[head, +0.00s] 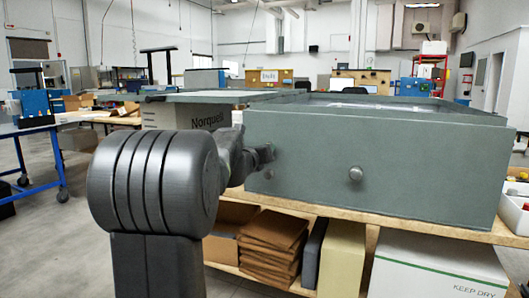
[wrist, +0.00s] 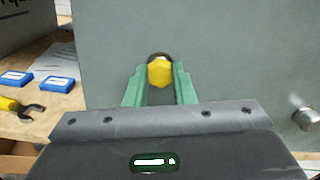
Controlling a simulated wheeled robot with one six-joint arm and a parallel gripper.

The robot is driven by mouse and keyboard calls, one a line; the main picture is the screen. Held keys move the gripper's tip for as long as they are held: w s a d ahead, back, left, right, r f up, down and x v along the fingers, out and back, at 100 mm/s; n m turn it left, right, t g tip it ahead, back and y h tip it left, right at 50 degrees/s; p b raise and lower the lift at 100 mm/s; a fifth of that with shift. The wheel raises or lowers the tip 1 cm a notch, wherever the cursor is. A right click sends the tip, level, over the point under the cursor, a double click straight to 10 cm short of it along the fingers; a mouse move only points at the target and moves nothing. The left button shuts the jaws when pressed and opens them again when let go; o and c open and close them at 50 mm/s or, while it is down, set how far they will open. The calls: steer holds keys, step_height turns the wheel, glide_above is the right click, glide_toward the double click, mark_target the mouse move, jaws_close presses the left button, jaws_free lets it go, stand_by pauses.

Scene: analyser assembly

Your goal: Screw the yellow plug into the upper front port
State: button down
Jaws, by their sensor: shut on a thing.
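The yellow plug (wrist: 160,73) is between the green fingertips of my gripper (wrist: 160,80), against the grey-green front panel (wrist: 230,60) of the analyser. A dark round rim (wrist: 158,55) shows just behind the plug's upper edge; the plug covers the rest of the port, so I cannot tell how deep it sits. In the head view my gripper (head: 265,155) reaches the left part of the analyser's front (head: 420,170). The plug cannot be made out there.
A silver round fitting (head: 355,174) sticks out of the panel to the right; it also shows in the wrist view (wrist: 305,118). A small fitting (head: 268,175) sits below my gripper. Blue boxes (wrist: 57,84) and a yellow-handled wrench (wrist: 22,108) lie on the wooden bench left.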

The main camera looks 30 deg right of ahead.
steer(key=shift+r, duration=0.1)
steer(key=shift+s+d+m+b, duration=0.1)
steer(key=shift+m+b, duration=1.35)
steer(key=shift+m, duration=1.75)
steer(key=c, duration=1.2)
jaws_free()
steer(key=b+v, duration=0.1)
steer(key=v, duration=0.6)
steer(key=shift+b, duration=0.3)
